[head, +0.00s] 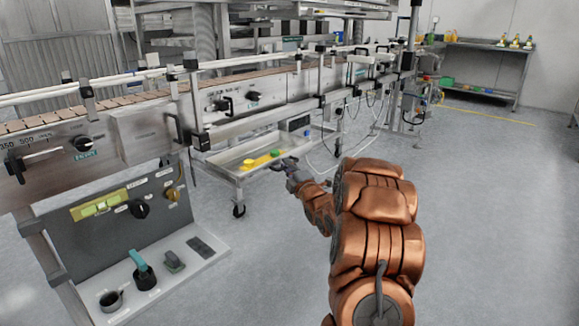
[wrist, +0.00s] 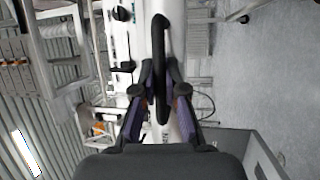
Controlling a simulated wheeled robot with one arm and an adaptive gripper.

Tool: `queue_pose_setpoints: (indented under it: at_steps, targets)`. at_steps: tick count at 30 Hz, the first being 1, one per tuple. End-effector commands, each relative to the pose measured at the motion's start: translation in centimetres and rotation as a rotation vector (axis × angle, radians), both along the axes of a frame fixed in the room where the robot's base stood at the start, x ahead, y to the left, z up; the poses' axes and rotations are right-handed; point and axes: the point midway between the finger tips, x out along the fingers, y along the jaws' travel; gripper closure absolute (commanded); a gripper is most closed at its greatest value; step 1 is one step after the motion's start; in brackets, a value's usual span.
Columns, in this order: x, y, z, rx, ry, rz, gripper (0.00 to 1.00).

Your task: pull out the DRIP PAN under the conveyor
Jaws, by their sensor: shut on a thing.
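The drip pan (head: 222,160) is a shallow metal tray low under the conveyor (head: 255,92), in the middle of the head view. Yellow and green pieces (head: 260,160) lie in it, with a blue one near its far end. My gripper (head: 284,163) is at the pan's near right side, low down. In the wrist view my gripper (wrist: 160,68) has its two fingers on either side of a black bar handle (wrist: 160,35), shut on it. The handle's mounting on the pan is hard to make out in the head view.
A control panel (head: 125,215) with a shelf (head: 150,285) of small items stands at the near left. A caster (head: 239,210) stands below the pan's corner. Thin cables hang right of the pan. The grey floor (head: 480,210) at the right is clear.

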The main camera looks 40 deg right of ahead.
Motion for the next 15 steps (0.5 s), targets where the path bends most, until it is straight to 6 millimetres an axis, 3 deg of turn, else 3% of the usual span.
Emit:
queue_pose_setpoints:
  at_steps: [3, 4, 11, 15]
  targets:
    - [0.05, 0.18, -0.18, 0.000, 0.004, 0.004, 1.00]
    - [0.05, 0.17, -0.18, 0.000, 0.004, 0.003, 0.87]
    - [-0.01, 0.02, -0.08, 0.000, 0.002, 0.001, 0.63]
    - [-0.03, -0.04, -0.06, -0.001, 0.001, 0.000, 0.63]
